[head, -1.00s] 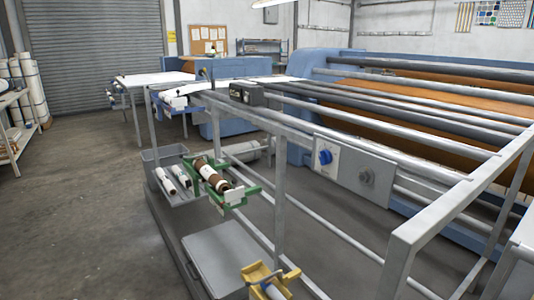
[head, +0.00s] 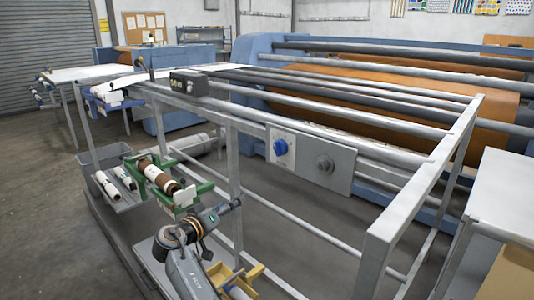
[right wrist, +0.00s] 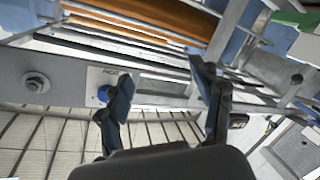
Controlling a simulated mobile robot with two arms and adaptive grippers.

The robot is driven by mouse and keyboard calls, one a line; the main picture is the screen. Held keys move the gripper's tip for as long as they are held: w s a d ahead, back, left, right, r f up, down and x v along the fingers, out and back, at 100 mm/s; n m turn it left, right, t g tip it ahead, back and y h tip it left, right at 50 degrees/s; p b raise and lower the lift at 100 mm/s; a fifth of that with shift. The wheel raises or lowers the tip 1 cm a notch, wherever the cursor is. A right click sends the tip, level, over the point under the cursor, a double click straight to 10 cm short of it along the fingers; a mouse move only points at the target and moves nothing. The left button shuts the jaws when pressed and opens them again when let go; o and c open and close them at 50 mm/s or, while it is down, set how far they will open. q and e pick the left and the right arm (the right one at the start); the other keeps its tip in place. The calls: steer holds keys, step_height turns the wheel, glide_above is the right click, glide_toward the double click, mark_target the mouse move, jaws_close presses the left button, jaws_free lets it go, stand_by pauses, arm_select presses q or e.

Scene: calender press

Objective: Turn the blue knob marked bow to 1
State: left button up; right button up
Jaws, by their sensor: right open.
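The blue knob (head: 280,147) sits on the left, white part of a grey panel (head: 341,172) on the frame's long rail. Its pointer and scale are too small to read. My right gripper (head: 233,206) is at the lower middle of the head view, below and left of the knob and apart from it. In the right wrist view its two fingers (right wrist: 164,88) are spread, with nothing between them. There the blue knob (right wrist: 103,93) lies behind the left finger, partly hidden, beside upside-down lettering. My left gripper is not in view.
A grey knob (head: 324,165) is on the same panel, right of the blue one. A frame post (head: 234,165) stands between my gripper and the panel in the picture. Green cradles (head: 180,198) hold a roll at left; a yellow holder (head: 245,278) is below.

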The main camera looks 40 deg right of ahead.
mark_target(276, 152)
steer(key=s+d+r+m+g+h, duration=0.1)
steer(key=s+r+m+g, duration=0.15)
steer(key=r, duration=0.45)
steer(key=s+r+m+g+h, duration=0.1)
steer(key=s+r+m+h, duration=0.1)
steer(key=r+m, duration=0.3)
steer(key=shift+n+g, duration=0.25)
steer(key=shift+n, duration=0.4)
steer(key=d+p, duration=0.1)
steer(key=d, duration=0.3)
steer(key=w+d+r+p, duration=0.1)
steer(key=d, duration=0.3)
steer(key=d+p, duration=0.1)
steer(key=d, duration=0.4)
steer(key=shift+w+r, duration=0.2)
steer(key=shift+w, duration=0.1)
steer(key=shift+d+f+p, duration=0.1)
steer(key=shift+d+p, duration=0.2)
steer(key=shift+d, duration=0.2)
steer(key=c, duration=1.1)
